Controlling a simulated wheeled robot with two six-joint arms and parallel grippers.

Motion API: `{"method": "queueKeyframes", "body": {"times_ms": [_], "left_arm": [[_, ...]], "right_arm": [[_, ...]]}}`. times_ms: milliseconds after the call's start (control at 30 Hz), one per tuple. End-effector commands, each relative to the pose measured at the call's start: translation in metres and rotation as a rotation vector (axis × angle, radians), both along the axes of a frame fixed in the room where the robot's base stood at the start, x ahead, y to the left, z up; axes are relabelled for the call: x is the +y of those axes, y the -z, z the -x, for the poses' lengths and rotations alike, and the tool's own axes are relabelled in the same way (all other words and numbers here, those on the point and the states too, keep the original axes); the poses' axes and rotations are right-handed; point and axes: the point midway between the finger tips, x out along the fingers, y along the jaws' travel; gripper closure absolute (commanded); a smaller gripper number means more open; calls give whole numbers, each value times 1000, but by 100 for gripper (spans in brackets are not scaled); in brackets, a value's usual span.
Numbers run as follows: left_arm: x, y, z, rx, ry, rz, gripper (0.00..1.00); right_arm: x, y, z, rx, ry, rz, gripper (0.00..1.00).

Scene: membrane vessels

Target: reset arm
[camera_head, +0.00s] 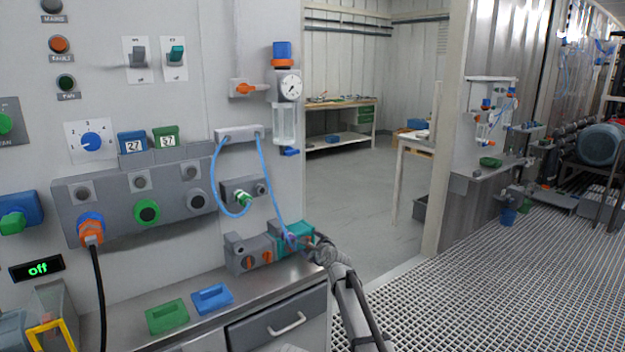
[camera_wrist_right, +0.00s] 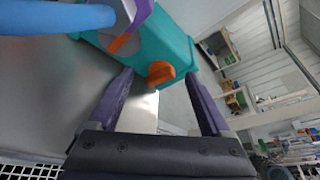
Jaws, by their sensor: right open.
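My right arm comes in from the lower right in the head view, and my right gripper (camera_head: 304,242) is at the teal block (camera_head: 290,232) on the steel counter by the panel. In the right wrist view the gripper (camera_wrist_right: 160,76) is open, its two purple fingers apart. The teal block (camera_wrist_right: 172,38) with an orange knob (camera_wrist_right: 160,73) lies just ahead of the fingertips; nothing is visibly held. I cannot tell whether the fingers touch the block. A blue hose (camera_wrist_right: 55,18) crosses the top left of that view. My left gripper is not in view.
The blue hose (camera_head: 268,180) hangs from the panel down to the teal block, close to my right gripper. A grey block (camera_head: 248,254) adjoins the teal one. A green tray (camera_head: 167,316) and a blue tray (camera_head: 211,298) lie on the counter. Open floor (camera_head: 365,200) lies beyond.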

Motion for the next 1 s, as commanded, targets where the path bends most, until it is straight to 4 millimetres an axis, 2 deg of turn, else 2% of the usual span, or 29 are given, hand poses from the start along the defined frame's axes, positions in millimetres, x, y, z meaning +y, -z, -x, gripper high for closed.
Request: {"method": "queueKeyframes", "body": {"times_ms": [33,100,300,600,1000], "left_arm": [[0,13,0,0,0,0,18],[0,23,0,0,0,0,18],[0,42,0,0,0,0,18],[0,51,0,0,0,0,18],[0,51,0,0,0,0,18]], "right_arm": [[2,8,3,-53,-1,72,18],[3,10,3,-119,-1,164,18],[4,11,3,-268,2,370,18],[4,9,3,-348,1,481,18],[4,8,3,-359,1,498,18]]}}
